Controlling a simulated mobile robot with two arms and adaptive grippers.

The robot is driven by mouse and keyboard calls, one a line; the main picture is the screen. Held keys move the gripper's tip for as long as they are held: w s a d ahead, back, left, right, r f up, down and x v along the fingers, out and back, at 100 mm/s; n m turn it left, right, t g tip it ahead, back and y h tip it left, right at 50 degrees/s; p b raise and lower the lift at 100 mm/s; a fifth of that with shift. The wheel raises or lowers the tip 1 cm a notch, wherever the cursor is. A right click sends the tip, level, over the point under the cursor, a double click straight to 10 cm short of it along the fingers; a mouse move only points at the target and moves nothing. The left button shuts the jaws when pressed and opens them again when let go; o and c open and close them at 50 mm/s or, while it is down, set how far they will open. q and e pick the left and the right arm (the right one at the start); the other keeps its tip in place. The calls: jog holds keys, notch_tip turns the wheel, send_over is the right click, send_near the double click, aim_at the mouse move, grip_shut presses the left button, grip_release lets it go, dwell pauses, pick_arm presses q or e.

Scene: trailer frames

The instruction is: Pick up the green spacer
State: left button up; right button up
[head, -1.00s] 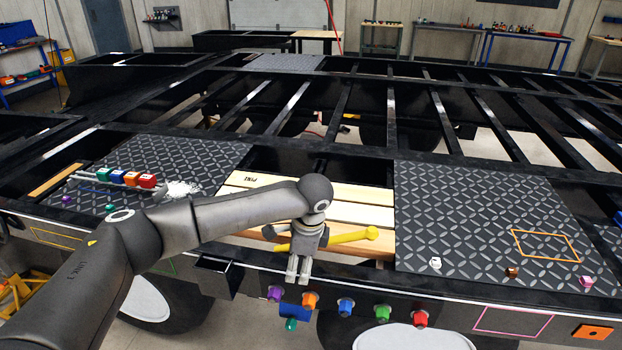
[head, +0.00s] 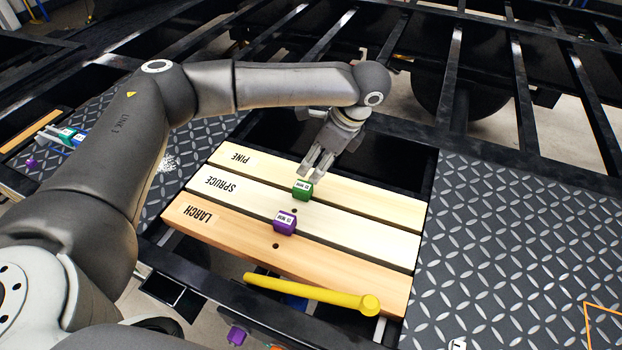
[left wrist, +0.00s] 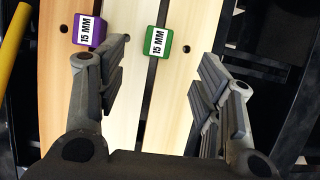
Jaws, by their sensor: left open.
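The green spacer (head: 302,190) is a small block with a white "15 MM" label. It sits at the gap between the pine board (head: 275,167) and the spruce board (head: 245,190). My left gripper (head: 318,172) is open just behind and above it in the head view. In the left wrist view the green spacer (left wrist: 157,41) lies ahead of the fingertips and between their lines, nearer the left finger. The gripper (left wrist: 165,75) holds nothing. A purple spacer (head: 285,222), also labelled, sits at the gap between spruce and larch. My right gripper is not in view.
The larch board (head: 240,233) is nearest, with a yellow-handled tool (head: 315,292) in front of it. Dark tread plates (head: 510,240) flank the boards. Black frame bars (head: 465,150) and open gaps lie behind. The boards have small dark holes.

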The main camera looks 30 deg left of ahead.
aim_at(303, 186)
pick_arm(q)
jog(key=x, duration=0.3)
jog(key=shift+s+a+f+p, duration=0.2)
jog(key=shift+s+f+p, duration=0.1)
jog(key=shift+s, duration=0.05)
jog(key=shift+a+f, duration=0.1)
jog(key=shift+f, duration=0.2)
jog(key=x, duration=0.1)
jog(key=p+x, duration=0.1)
jog(key=x, duration=0.3)
jog(key=shift+w+d+f+p, duration=0.1)
jog(key=shift+w+d+p, duration=0.2)
jog(key=shift+p, duration=0.05)
jog(key=shift+a+f, duration=0.1)
jog(key=shift+f, duration=0.15)
jog(key=c, duration=1.1)
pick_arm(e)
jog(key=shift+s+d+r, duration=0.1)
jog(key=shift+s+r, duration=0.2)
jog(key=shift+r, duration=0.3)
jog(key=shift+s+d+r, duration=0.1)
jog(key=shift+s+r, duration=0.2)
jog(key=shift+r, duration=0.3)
